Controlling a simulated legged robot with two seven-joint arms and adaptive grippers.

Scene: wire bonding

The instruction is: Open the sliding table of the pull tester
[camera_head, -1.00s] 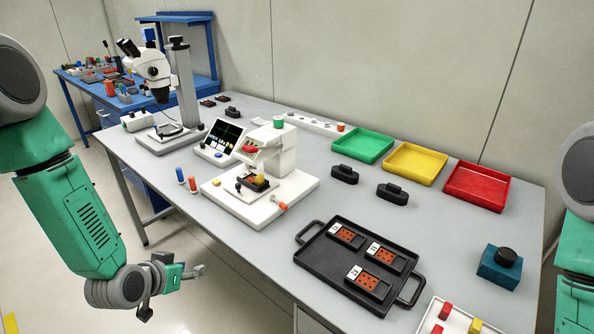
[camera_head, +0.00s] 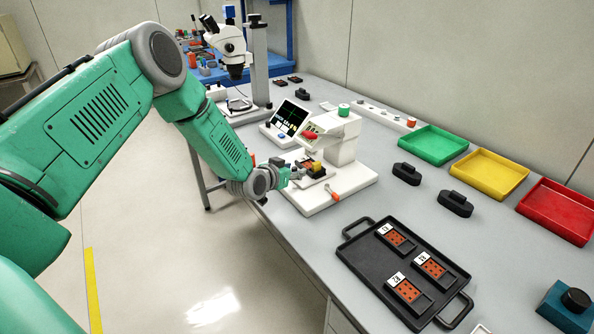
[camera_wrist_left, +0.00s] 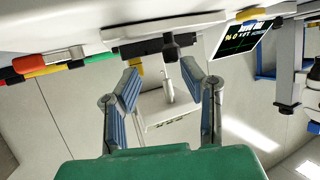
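The pull tester (camera_head: 346,146) is a white machine with a red part and a green spool on top. Its sliding table (camera_head: 321,172), with a small dark, orange and yellow piece on it, sits low on the white base. My left gripper (camera_head: 298,173) is at the table's front edge and partly hides it. In the left wrist view my left gripper (camera_wrist_left: 163,82) has its two fingers spread apart and empty. A black knob on a dark bar (camera_wrist_left: 140,49) is just beyond the fingertips, roughly between them. Contact cannot be told. My right gripper is out of view.
The pull tester's screen (camera_head: 290,118) and a microscope (camera_head: 229,45) stand behind. A black tray (camera_head: 366,262) with several parts lies nearer. Green (camera_head: 432,145), yellow and red bins line the back.

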